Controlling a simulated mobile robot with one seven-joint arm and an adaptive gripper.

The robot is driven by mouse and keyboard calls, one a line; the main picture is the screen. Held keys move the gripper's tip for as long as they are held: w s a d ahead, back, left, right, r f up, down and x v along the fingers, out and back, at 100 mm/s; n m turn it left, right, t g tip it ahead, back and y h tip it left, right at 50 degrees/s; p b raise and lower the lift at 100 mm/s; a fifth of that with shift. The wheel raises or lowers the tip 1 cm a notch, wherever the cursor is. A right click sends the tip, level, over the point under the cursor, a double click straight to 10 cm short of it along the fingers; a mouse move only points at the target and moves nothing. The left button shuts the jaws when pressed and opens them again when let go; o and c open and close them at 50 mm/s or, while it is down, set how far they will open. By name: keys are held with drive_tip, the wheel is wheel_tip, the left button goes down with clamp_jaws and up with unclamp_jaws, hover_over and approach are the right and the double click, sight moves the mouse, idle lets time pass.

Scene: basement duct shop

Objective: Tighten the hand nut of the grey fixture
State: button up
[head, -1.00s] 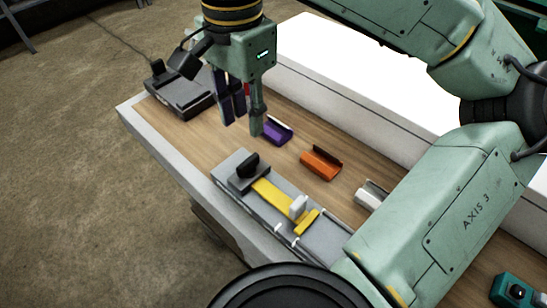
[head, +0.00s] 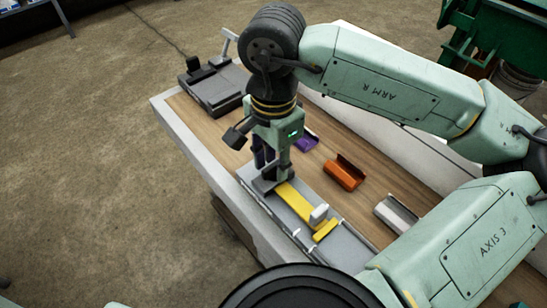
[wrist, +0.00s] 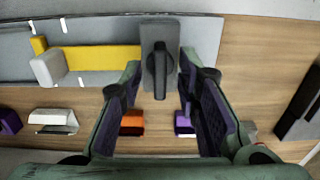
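The grey fixture (head: 335,246) lies along the table's near edge, with a yellow strip (head: 295,201) and a pale upright block (head: 318,215) on it. In the wrist view, a black elongated hand nut (wrist: 160,66) sits on a grey block (wrist: 150,30) at the fixture's end. My gripper (head: 271,176) points down over that end. In the wrist view its purple-padded fingers stand apart on either side of the nut, with visible gaps. In the head view the gripper mostly hides the nut. I cannot tell how far down the fingers reach beside it.
A purple channel piece (head: 306,141), an orange one (head: 344,172) and a silver one (head: 396,213) lie on the wooden tabletop behind the fixture. A dark device (head: 215,88) stands at the table's far left end. A pale raised block (head: 372,124) runs along the back.

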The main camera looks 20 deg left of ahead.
drive_tip(key=shift+c, duration=0.5)
clamp_jaws()
drive_tip(key=shift+f+m+b, duration=0.15)
drive_tip(key=shift+m+b, duration=0.15)
drive_tip(key=shift+b, duration=0.3)
drive_tip(key=m+b, duration=0.1)
drive_tip(key=b, duration=0.1)
drive_tip(key=shift+f+m+b, duration=0.15)
drive_tip(key=shift+m+b, duration=0.15)
drive_tip(key=shift+m, duration=0.1)
drive_tip(key=m+b, duration=0.4)
drive_tip(key=shift+m, duration=0.3)
drive_tip(key=m+b, duration=0.3)
drive_tip(key=m, duration=0.4)
drive_tip(key=m+b, duration=0.1)
drive_tip(key=m, duration=0.1)
drive_tip(key=m+b, duration=0.1)
drive_tip(key=shift+r+m, duration=0.25)
drive_tip(key=shift+m, duration=0.15)
